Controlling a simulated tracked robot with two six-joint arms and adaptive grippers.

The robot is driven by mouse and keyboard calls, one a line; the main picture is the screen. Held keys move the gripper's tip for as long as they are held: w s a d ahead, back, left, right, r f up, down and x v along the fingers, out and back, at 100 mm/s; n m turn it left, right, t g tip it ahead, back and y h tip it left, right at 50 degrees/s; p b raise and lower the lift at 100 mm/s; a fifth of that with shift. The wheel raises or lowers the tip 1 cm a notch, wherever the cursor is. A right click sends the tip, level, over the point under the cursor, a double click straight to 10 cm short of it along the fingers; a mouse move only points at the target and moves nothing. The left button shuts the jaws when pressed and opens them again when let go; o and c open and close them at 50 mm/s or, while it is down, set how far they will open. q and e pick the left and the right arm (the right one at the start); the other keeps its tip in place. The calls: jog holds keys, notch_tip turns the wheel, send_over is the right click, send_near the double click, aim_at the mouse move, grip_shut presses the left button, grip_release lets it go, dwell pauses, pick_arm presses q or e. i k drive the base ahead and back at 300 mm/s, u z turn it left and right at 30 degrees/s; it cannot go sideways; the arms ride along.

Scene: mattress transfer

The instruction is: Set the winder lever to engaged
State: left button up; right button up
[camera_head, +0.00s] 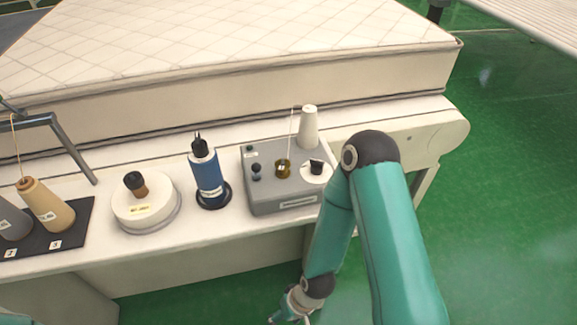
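The grey winder box (282,203) stands on the white bench, right of the blue cylinder. On its top are two small dark knobs (256,170) at the left, a brass-coloured round part (283,169) with a thin upright rod, a black piece on a white disc (312,174), and a white cone (308,128) at the back. I cannot tell which part is the lever or how it is set. My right arm crosses the box's right side. My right gripper (283,316) is low at the bottom edge, in front of the bench and apart from the winder; its fingers are mostly cut off. My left gripper is out of view.
A blue cylinder (206,178) on a dark base and a round white stand (145,211) sit left of the winder. A dark tray (75,236) holds thread cones (48,206) farther left. A mattress (280,90) lies behind. Green floor is clear at right.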

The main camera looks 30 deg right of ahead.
aim_at(256, 167)
jog(key=z, duration=0.1)
jog(key=k, duration=0.5)
jog(key=z, duration=0.55)
jog(key=i, duration=0.25)
jog(key=u, duration=0.2)
